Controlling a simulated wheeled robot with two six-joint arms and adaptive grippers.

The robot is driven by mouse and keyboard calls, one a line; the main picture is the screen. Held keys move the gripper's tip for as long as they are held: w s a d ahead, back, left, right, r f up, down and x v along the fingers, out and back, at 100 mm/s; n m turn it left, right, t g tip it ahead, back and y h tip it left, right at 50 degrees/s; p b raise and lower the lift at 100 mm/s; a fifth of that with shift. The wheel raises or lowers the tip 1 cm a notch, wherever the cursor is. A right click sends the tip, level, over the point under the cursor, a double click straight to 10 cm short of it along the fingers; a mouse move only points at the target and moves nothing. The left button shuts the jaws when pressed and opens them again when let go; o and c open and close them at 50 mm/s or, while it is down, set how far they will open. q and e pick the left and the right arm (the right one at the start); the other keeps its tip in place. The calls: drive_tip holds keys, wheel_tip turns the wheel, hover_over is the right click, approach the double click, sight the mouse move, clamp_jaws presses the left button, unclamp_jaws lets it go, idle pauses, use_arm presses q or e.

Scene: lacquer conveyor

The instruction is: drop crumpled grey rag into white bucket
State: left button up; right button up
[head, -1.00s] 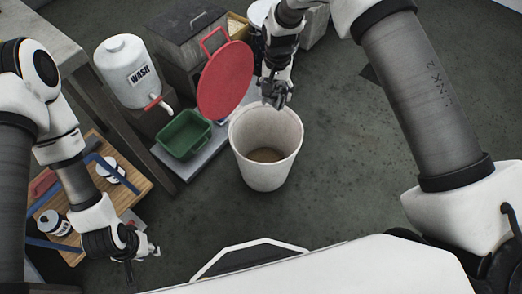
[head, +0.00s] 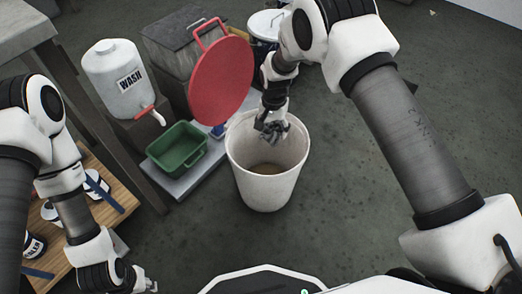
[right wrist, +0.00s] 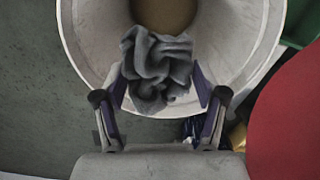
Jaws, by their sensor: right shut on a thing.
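The crumpled grey rag (right wrist: 157,68) is held between the fingers of my right gripper (right wrist: 158,95) in the right wrist view. In the head view, my right gripper (head: 273,130) is over the far part of the white bucket's mouth. The white bucket (head: 265,188) stands upright on the floor; its rim (right wrist: 80,45) shows around the rag in the right wrist view. A brownish bottom shows inside. My left gripper (head: 146,284) is low at the left, away from the bucket, small and partly dark; I cannot tell its finger gap.
A red round lid (head: 222,82) stands raised beside the bucket. A green tub (head: 177,147) and a white WASH container (head: 122,78) with a red tap are to the left. A wooden board (head: 90,205) holds labelled cans. The floor right of the bucket is clear.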

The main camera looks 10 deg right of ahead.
drive_tip(key=shift+r, duration=0.1)
drive_tip(key=o, duration=1.1)
drive_tip(key=shift+r, duration=0.1)
wheel_tip(320, 180, up, 12)
drive_tip(key=shift+d, duration=0.1)
